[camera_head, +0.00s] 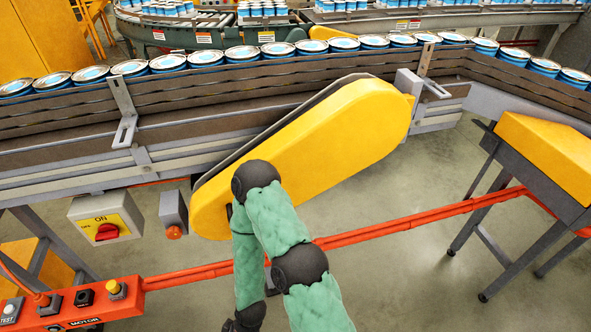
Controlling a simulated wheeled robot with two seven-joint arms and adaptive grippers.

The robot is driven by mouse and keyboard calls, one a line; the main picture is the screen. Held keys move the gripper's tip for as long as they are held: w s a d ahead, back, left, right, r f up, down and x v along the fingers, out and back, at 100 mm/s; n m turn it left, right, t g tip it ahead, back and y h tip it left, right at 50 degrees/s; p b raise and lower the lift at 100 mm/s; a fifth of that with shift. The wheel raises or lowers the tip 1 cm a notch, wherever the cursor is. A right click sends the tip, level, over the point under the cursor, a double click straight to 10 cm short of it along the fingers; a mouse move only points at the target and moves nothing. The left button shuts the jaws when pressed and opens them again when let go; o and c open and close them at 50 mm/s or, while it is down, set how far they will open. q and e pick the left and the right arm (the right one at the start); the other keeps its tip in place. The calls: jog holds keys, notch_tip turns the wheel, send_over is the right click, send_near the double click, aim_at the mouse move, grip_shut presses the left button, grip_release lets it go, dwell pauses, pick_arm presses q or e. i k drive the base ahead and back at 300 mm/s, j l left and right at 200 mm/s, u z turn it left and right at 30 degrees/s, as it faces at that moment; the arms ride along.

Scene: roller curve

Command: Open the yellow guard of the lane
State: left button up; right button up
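The long yellow guard (335,135) with rounded ends sits slanted on the near side of the can lane (190,97). A thin dark edge of its backing plate shows along its upper left side; I see no wide gap between them. One green arm of mine rises from the bottom edge and covers part of the guard's lower left end. Its black joint overlaps the guard in the picture; contact cannot be told. The arm bends back down to a dark end (244,320) at the bottom edge, where finger detail is cut off. No other arm shows.
A grey switch box (105,220) with a red knob and a small grey box (174,212) hang left of the guard. A red rail (420,217) runs below. A red motor panel (75,303) is at lower left, a yellow-topped stand (550,144) at right.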

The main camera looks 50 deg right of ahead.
aim_at(363, 122)
jog(key=k+l+z, duration=0.15)
jog(key=z, duration=1.4)
